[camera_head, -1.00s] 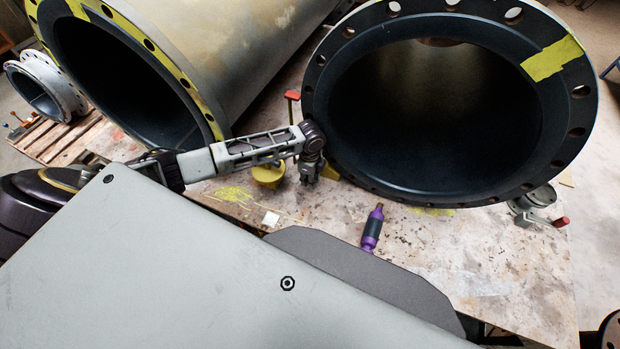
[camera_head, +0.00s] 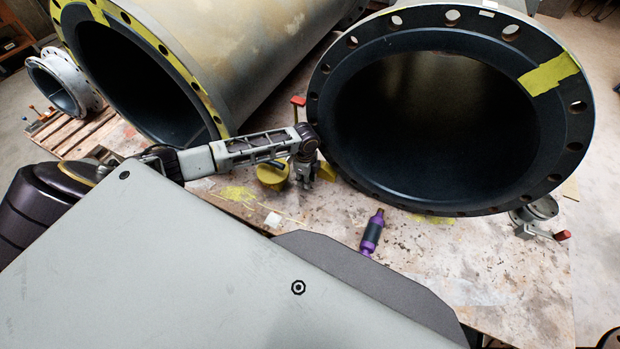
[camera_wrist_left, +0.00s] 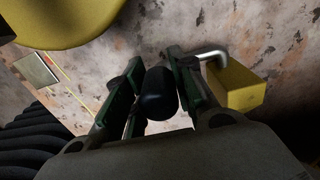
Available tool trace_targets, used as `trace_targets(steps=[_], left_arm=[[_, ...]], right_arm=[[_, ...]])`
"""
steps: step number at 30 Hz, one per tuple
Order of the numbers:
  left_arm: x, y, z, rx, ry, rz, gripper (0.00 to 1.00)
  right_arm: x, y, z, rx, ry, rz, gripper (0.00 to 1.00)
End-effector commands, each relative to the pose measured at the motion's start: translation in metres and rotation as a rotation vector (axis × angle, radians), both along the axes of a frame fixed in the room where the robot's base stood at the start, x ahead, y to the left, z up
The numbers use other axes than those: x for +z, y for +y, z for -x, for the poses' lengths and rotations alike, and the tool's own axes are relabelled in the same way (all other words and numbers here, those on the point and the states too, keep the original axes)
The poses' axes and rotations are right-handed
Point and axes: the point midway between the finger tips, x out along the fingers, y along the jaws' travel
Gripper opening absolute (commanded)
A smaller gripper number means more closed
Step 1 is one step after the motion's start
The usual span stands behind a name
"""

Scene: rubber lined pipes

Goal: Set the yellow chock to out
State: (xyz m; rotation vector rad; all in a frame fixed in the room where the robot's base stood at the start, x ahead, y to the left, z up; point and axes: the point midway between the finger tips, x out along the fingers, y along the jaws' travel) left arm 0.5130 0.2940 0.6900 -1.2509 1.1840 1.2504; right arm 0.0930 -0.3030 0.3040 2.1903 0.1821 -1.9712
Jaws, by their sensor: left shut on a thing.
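The yellow chock (camera_head: 327,172) is a small wedge-like block on the table, beside the lower left rim of the large open pipe (camera_head: 352,172) on the right. In the left wrist view the chock (camera_wrist_left: 238,88) lies right of the fingers, with a bent metal rod running from it toward a dark round grip (camera_wrist_left: 158,92). My left gripper (camera_head: 305,181) is shut on this grip, which lies between its fingers in the left wrist view (camera_wrist_left: 160,95). The chock's contact with the pipe is hard to make out. My right gripper is not in view.
A yellow round object (camera_head: 271,177) stands close left of my gripper, with a red-tipped part (camera_head: 298,101) behind. A purple bottle-like object (camera_head: 372,232) lies in front. A second large pipe (camera_head: 250,60) lies to the left. The table (camera_head: 480,265) is mostly clear at front right.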

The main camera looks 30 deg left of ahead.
Motion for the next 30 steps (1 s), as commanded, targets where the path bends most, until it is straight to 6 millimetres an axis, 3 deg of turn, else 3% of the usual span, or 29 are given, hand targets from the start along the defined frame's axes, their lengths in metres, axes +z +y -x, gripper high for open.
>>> trace_targets(steps=[5, 6, 11, 20, 30], left_arm=[[0.000, 0.005, 0.000, 0.003, 0.002, -0.009, 0.00], [0.000, 0.005, 0.000, 0.003, 0.002, -0.009, 0.28], [0.000, 0.004, 0.000, 0.002, 0.000, -0.007, 0.47], [0.000, 0.002, -0.001, 0.001, 0.000, -0.004, 0.47], [0.017, 0.002, -0.001, 0.001, -0.003, -0.003, 0.47]], right_arm=[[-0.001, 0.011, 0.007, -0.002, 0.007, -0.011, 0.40], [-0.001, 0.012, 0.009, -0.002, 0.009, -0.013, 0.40], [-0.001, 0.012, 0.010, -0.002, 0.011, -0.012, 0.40], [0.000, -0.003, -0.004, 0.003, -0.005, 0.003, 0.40], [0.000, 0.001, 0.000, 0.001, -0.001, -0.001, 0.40]])
